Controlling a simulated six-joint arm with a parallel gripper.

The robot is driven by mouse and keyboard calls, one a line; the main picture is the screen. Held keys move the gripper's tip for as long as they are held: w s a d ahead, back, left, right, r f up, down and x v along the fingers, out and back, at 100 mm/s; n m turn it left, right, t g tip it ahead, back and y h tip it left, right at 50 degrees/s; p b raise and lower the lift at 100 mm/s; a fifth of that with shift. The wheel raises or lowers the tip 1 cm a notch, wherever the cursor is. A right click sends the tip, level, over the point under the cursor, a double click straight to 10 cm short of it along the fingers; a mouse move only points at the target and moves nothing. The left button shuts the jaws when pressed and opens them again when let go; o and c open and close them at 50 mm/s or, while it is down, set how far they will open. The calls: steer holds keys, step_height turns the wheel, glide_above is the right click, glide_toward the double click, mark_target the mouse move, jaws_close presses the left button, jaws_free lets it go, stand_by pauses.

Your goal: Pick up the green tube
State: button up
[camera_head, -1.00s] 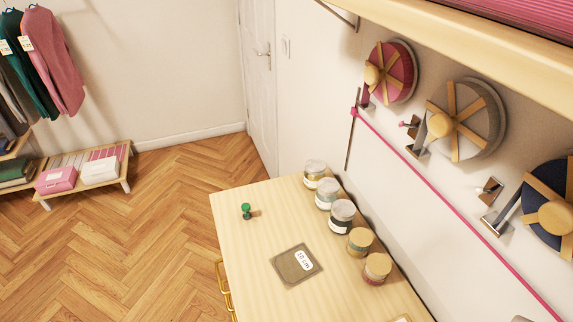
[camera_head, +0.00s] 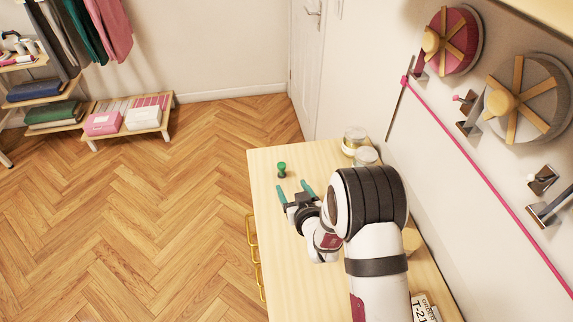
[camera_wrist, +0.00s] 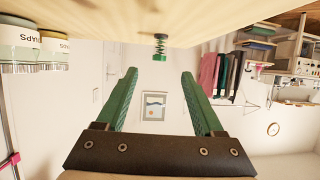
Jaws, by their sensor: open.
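The green tube (camera_head: 282,169) stands upright near the far left corner of the wooden table (camera_head: 270,230). In the wrist view, which is upside down, the green tube (camera_wrist: 160,47) hangs from the tabletop at the upper middle, just ahead of the fingertips and in line with the gap between them. My gripper (camera_head: 294,187) is open and empty, its two green fingers apart and pointing at the tube from the near side. Its fingers (camera_wrist: 158,74) also show in the wrist view. The tube is outside the jaws, with a small gap.
Glass jars (camera_head: 354,141) stand along the wall side, partly hidden by my arm. A printed card (camera_head: 424,307) lies at the near right. The table's left edge has gold handles (camera_head: 251,228). Wall spools (camera_head: 452,40) and a pink tape hang at right. Table around the tube is clear.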

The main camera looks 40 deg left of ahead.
mark_target(283, 169)
steer(key=x, duration=1)
steer(key=shift+w+a+r, duration=0.15)
steer(key=shift+r, duration=0.1)
jaws_close()
